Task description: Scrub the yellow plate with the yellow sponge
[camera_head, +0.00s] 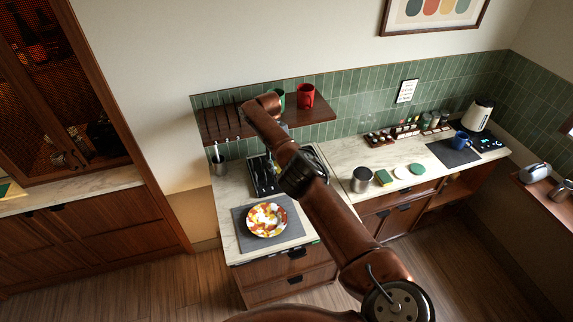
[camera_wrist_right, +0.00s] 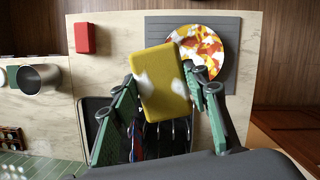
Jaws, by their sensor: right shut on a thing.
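The yellow plate (camera_head: 267,220) lies on a grey mat (camera_head: 241,214) near the counter's front end; it shows white, yellow and red patches. In the right wrist view, the plate (camera_wrist_right: 215,45) is partly hidden behind the yellow sponge (camera_wrist_right: 163,88). My right gripper (camera_wrist_right: 158,73) is shut on this sponge, with a green-sided finger at either side. The sponge bears whitish patches. I cannot tell whether it touches the plate. In the head view my right arm hides the gripper and sponge. My left gripper shows in neither view.
A black cutlery tray (camera_head: 263,176) stands behind the mat. A red block (camera_wrist_right: 85,38) lies on the counter. A wall shelf (camera_head: 222,122) holds a red mug (camera_head: 306,95).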

